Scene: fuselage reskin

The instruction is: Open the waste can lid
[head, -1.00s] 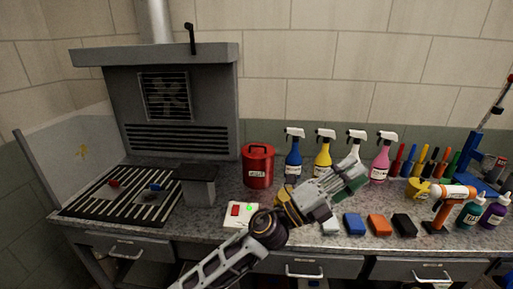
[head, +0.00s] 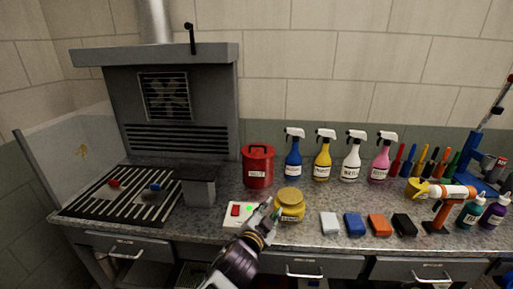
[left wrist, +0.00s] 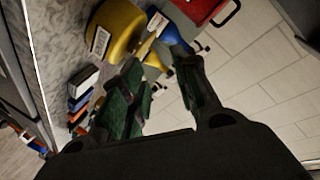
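The red waste can (head: 258,172) stands upright on the counter, left of the blue spray bottle. Its red lid (head: 258,152) sits on top. Part of the can also shows at the top of the left wrist view (left wrist: 198,8), with a dark wire handle. My left gripper (head: 269,209) is in front of the can, low over the counter beside the yellow jar. In the left wrist view its two fingers (left wrist: 163,82) are apart with nothing held between them. My right gripper is not in view.
The yellow jar (head: 290,207) stands close to my left gripper's right. A white box with a red switch (head: 236,213) lies at its left. Several spray bottles (head: 322,160) stand right of the can. A grey bin (head: 199,190) stands left of it.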

